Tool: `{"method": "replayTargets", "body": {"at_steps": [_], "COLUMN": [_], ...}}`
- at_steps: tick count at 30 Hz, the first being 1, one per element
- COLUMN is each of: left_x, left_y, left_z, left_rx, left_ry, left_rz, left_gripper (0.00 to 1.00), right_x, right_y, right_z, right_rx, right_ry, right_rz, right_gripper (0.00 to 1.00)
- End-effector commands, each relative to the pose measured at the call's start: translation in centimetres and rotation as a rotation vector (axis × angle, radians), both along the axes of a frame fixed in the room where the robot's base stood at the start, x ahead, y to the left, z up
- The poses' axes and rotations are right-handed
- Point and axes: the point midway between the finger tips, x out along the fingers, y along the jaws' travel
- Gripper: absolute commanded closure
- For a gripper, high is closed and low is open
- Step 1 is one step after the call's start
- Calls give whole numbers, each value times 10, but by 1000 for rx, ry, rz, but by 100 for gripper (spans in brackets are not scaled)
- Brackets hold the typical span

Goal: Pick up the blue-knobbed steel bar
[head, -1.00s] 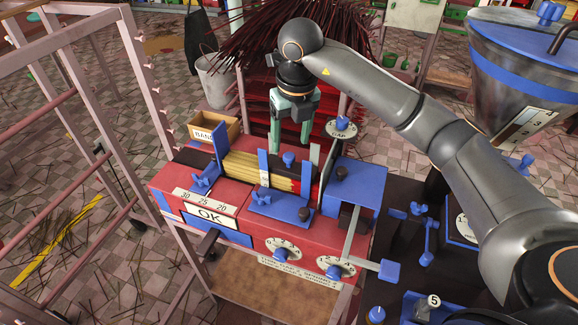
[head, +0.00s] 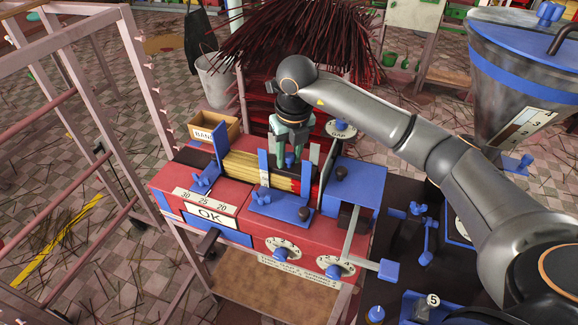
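The steel bar (head: 287,170) lies across the bundle of yellow, red-tipped sticks (head: 252,167) in the red machine, behind the blue front plate. Its blue knob is mostly hidden by my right gripper (head: 289,162). The gripper points down with its green-grey fingers on either side of the knob. I cannot tell whether the fingers press on it. The bar rests low on the sticks. My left gripper is not in view.
Blue upright plates (head: 220,146) and a grey plate (head: 313,156) stand close around the sticks. A round GAP dial (head: 341,129) is right of the gripper. A cardboard box (head: 214,130) sits behind left. A steel hopper (head: 515,85) stands at right.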

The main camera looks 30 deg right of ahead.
Motion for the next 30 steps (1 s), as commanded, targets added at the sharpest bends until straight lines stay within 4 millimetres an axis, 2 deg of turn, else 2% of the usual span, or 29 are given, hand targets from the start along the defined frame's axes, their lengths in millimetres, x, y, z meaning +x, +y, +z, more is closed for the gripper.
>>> {"method": "replayTargets", "body": {"at_steps": [1, 9, 30], "left_x": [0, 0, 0], "left_y": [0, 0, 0], "left_z": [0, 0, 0], "left_rx": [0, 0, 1], "left_ry": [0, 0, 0], "left_rz": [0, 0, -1], "left_gripper": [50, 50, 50], "right_x": [0, 0, 0], "right_y": [0, 0, 0], "right_z": [0, 0, 1], "right_rx": [0, 0, 1], "right_ry": [0, -1, -1], "right_rz": [0, 0, 0], "right_gripper": [72, 100, 100]}}
